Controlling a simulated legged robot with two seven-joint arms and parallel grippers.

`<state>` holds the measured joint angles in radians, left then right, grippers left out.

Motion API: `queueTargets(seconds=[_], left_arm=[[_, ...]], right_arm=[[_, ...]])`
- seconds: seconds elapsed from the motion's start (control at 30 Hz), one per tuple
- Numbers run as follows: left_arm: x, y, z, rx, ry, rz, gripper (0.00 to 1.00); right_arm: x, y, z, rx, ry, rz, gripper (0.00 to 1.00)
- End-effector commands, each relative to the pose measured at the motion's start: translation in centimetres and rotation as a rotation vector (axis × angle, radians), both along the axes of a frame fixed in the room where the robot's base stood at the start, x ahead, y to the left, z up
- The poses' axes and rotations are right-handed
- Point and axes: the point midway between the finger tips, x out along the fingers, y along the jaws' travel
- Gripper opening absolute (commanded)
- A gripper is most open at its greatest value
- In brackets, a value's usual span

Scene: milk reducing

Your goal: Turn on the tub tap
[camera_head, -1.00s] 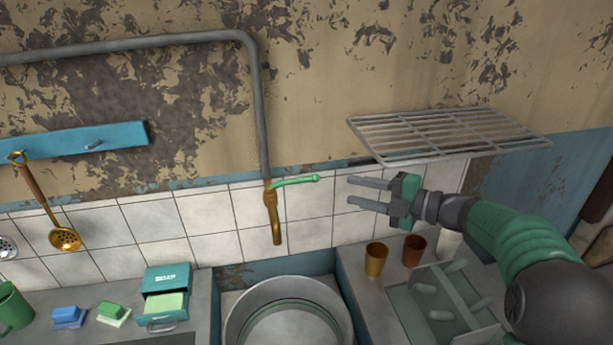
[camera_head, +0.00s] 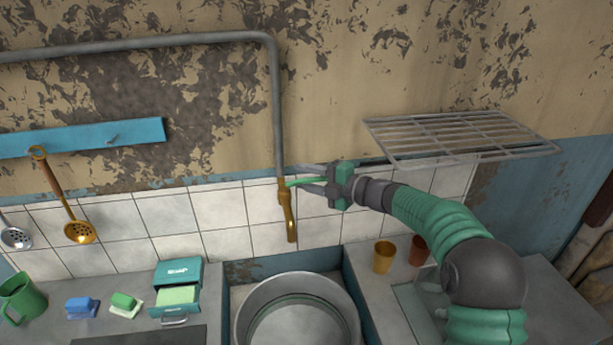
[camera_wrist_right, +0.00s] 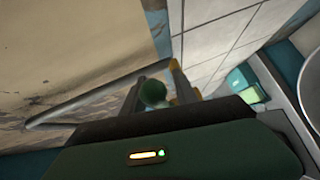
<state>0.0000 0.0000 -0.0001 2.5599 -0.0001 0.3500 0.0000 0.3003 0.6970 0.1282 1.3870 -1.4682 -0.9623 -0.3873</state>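The brass tap (camera_head: 288,212) hangs on the wall at the end of a grey pipe, above the round metal tub (camera_head: 298,312). Its green lever (camera_head: 294,182) sticks out to the right. My right gripper (camera_head: 307,178) is at the lever, pointing left toward the tap, with its fingers apart. In the right wrist view the lever's round green end (camera_wrist_right: 152,93) sits between the two open fingers, and it is unclear whether they touch it. My left gripper is not in view.
A wire rack (camera_head: 455,137) is on the wall right of the tap, above my right arm. An orange cup (camera_head: 383,257) and a brown cup (camera_head: 417,248) stand on the right counter. A teal soap box (camera_head: 178,282), sponges and a green mug (camera_head: 20,298) are on the left.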

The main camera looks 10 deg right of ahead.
Motion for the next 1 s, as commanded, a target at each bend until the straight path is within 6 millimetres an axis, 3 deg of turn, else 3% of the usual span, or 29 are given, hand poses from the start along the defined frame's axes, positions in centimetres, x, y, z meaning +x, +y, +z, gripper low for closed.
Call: queueTargets(seconds=[0.1,0.37,1.0], left_arm=[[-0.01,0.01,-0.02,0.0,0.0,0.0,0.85],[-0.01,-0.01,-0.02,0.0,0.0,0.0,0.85],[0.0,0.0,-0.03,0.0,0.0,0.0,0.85]], right_arm=[[-0.01,-0.29,-0.06,0.001,0.0,-0.001,0.35],[-0.01,-0.41,-0.11,0.001,0.001,-0.002,0.01],[0.09,-0.52,-0.25,0.0,0.004,-0.006,0.0]])
